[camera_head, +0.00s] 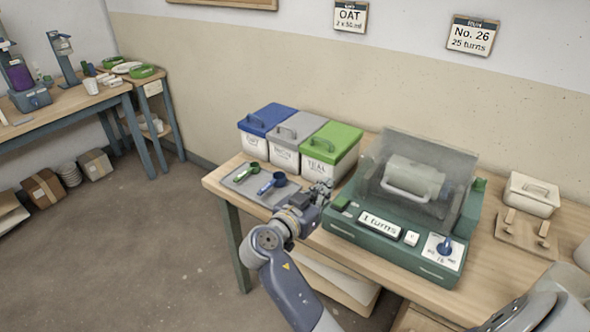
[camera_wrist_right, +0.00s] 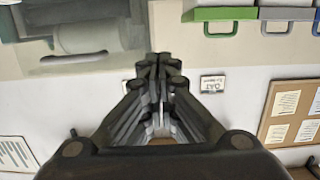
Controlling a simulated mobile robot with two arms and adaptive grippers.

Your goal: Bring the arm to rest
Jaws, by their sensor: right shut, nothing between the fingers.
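My right gripper (camera_head: 322,188) is in the middle of the head view, in front of the teal bucket and left of the green drum machine. It is shut and empty. In the right wrist view its closed fingers (camera_wrist_right: 162,70) meet with nothing between them. That view is upside down, with the machine at upper left and the bucket lids at upper right. I cannot tell the exact gap between the fingers and the machine. My left gripper is not in view.
Buckets with blue (camera_head: 268,118), grey (camera_head: 300,128) and green (camera_head: 335,142) lids stand behind a scoop tray (camera_head: 238,184). The drum machine (camera_head: 400,232) reads "1 turns". A lidded cream tub (camera_head: 532,194) is at right. Open floor (camera_head: 140,260) lies left.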

